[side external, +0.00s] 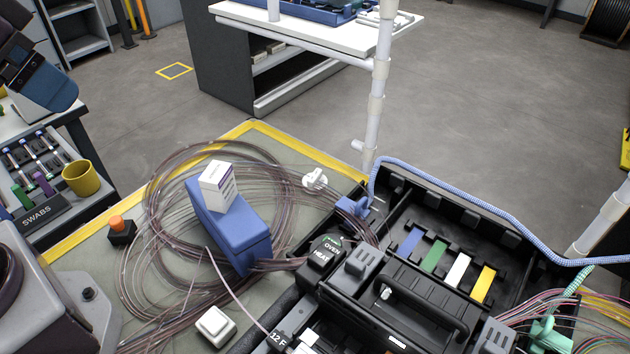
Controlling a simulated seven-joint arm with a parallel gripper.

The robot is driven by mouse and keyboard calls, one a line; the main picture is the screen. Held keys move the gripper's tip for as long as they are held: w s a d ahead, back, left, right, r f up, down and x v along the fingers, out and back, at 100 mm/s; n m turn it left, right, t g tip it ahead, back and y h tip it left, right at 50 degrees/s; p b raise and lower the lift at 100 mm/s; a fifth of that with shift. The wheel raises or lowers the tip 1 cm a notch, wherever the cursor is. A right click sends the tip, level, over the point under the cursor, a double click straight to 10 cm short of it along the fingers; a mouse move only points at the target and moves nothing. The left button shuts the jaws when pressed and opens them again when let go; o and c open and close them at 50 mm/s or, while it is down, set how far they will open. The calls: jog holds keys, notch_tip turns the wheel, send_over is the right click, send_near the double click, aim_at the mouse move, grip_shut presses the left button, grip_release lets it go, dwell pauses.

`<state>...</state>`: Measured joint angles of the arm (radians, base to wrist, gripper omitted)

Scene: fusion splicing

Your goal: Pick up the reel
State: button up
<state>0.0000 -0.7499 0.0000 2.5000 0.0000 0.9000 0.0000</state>
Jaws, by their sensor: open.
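The only thing that plainly looks like a reel is a dark drum wound with cable (607,20), cut off by the top right edge, on the floor far behind the bench. On the bench, a large loose coil of thin brownish fibre (152,215) lies around a blue box (243,240). I cannot tell whether this coil is on a reel. A small white carton (217,187) stands on the blue box. No gripper jaws show. A dark blue and black body is cut off at the top left, and I cannot tell what it is.
A black splicing case (410,195) with coloured strips and a handle fills the right of the bench. A blue braided cable (480,197) crosses its back. An orange-topped button (118,230), a white switch (215,326) and a yellow cup (81,178) are at left.

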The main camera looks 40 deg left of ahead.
aim_at(315, 175)
jog(key=w+d+f+n+g+h, duration=0.1)
jog(key=w+f+n+g+h, duration=0.25)
jog(key=w, duration=0.75)
jog(key=w+d+f+n+g+h, duration=0.1)
jog(key=w+f+n+h, duration=0.4)
jog(key=w, duration=0.7)
jog(key=w+a+f+n+h, duration=0.1)
jog(key=w+f+n, duration=0.2)
jog(key=f, duration=0.4)
jog(key=w+a+f+n+t+h, duration=0.1)
jog(key=w+f+n+h, duration=0.1)
jog(key=f, duration=0.5)
jog(key=w+a+f+n+h, duration=0.1)
jog(key=w+f+n, duration=0.4)
jog(key=f+n, duration=0.1)
jog(key=shift+a+f+n+t+h, duration=0.15)
jog(key=shift+f+n+t+h, duration=0.2)
jog(key=shift+f, duration=0.15)
jog(key=x, duration=0.7)
jog(key=shift+f, duration=0.15)
jog(key=x, duration=0.5)
jog(key=shift+s+d, duration=0.15)
jog(key=shift+d, duration=0.3)
